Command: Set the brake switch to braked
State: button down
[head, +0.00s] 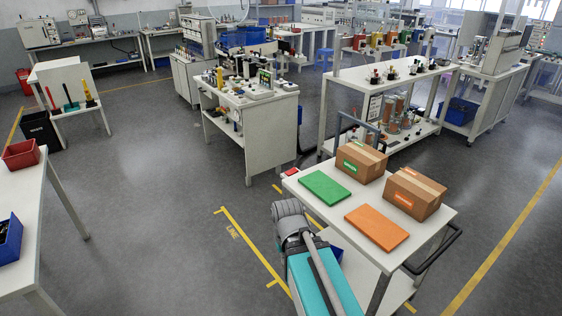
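No part in view can be clearly made out as the brake switch. A white cart (330,208) stands at the right front of the head view, with a black push handle (440,250) at its right end. A small red part (290,172) sits at the cart's far left corner; it is too small to tell whether it is a switch or how it is set. My arm, grey and teal, reaches up from the bottom middle, left of the cart. My gripper cannot be made out.
The cart carries a green panel (325,187), an orange panel (377,228) and two cardboard boxes (361,162) (414,193). A table with a red bin (20,155) and a blue bin (9,240) stands at left. Grey floor between is clear.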

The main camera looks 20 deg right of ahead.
aim_at(293, 170)
jog(key=i, duration=0.95)
jog(key=z, duration=0.05)
